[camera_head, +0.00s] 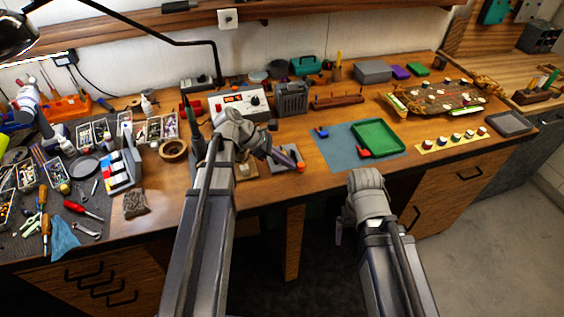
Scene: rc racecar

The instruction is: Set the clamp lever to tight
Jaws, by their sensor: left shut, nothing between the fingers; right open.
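A small grey fixture (278,171) sits near the table's front edge, with an orange-red end piece (300,167) at its right. This may be the clamp and its lever, but it is too small to tell its setting. My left gripper (289,159) is over this fixture, its fingers shut and empty, close to the orange-red piece. I cannot tell whether they touch. My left wrist hides part of the fixture. My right gripper (339,234) hangs open in front of the table edge, below the tabletop and away from the fixture.
A blue-grey mat (340,155) with a green tray (377,136) lies to the right. Tools and bins crowd the left.

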